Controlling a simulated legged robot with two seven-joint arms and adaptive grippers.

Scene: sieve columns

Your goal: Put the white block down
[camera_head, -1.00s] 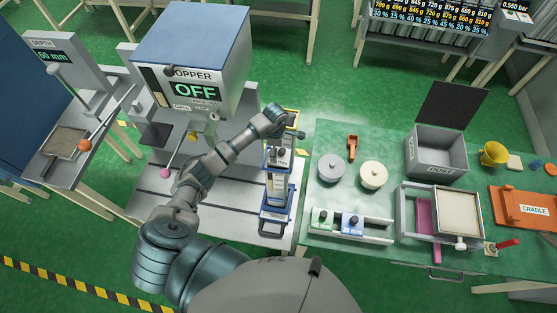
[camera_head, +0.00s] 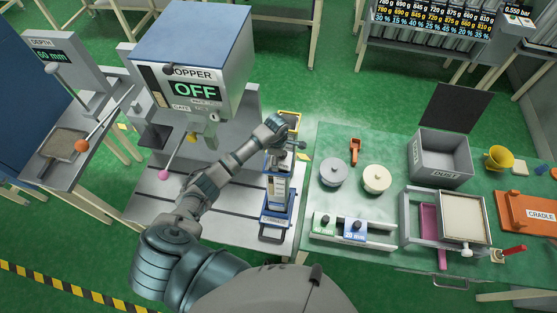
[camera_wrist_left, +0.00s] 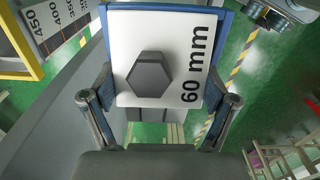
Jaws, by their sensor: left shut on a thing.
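The white block shows in the left wrist view (camera_wrist_left: 160,50), marked "60 mm", with a dark hexagonal knob (camera_wrist_left: 150,77) on its face. My left gripper (camera_wrist_left: 158,108) has a finger at each side of the knob and is shut on the block. A blue frame edge runs along the block's far and right sides. Whether the block rests on the column cannot be told. My right gripper is not in view.
The hopper (camera_head: 195,75), reading OFF, stands left of the column. A yellow-framed scale (camera_wrist_left: 25,45) is close beside the block. The green table (camera_head: 330,145) at right bears two round lids, a small block rack (camera_head: 350,232), a dust box (camera_head: 440,160) and an orange cradle (camera_head: 530,210).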

